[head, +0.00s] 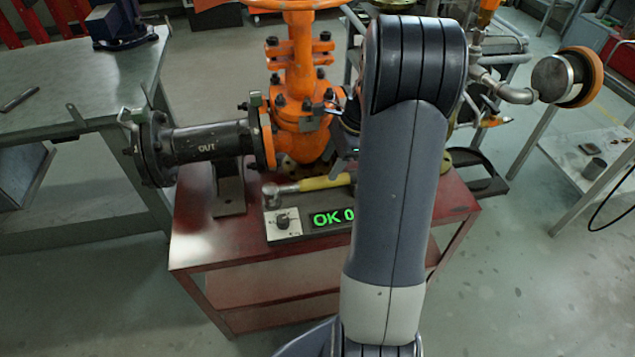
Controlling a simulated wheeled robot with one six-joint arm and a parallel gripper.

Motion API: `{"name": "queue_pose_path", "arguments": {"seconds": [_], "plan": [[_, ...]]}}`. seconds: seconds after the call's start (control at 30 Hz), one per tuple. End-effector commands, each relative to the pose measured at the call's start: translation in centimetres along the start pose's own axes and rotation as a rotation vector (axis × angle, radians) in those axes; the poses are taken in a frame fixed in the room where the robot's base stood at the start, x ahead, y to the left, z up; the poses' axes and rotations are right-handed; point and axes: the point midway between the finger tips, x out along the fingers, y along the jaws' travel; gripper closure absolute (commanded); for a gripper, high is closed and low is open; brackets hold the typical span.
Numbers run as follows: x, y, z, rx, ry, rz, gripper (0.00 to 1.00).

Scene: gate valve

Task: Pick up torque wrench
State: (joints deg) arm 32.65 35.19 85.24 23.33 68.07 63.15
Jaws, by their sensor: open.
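The torque wrench (322,183) lies on the red cart, with a yellow handle and a grey metal head at its left end. Its head is above a small control box with a knob. The right end of the handle is hidden behind my arm. My gripper (343,167) shows only in part, left of my forearm and close above the handle. It is open, and I cannot tell whether its fingers touch the wrench.
The orange gate valve (302,110) stands just behind the wrench, with a black flanged pipe (205,140) to its left. A green "OK 0" display (331,218) is in front. A workbench (70,95) stands at left.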

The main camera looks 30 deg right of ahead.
Motion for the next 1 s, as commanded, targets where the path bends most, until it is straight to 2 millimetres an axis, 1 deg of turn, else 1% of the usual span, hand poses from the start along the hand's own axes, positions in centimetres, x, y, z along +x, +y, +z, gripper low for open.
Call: {"name": "queue_pose_path", "arguments": {"seconds": [0.03,0.1,0.27,0.47,0.5,0.6,0.87,1.0], "plan": [[0.9,0.1,0.0,-0.001,-0.001,0.004,0.46],[1.7,0.1,0.1,-0.002,-0.001,0.002,0.46],[2.7,0.2,0.3,-0.003,0.000,0.001,0.46],[5.6,0.8,1.2,-0.004,0.001,0.003,0.46],[6.2,0.7,1.1,-0.003,0.000,0.003,0.46],[7.1,0.7,1.1,-0.003,0.000,0.002,0.46],[7.3,0.7,1.2,-0.003,0.000,0.000,0.46],[7.3,0.7,1.2,-0.003,0.001,0.000,0.56]]}}
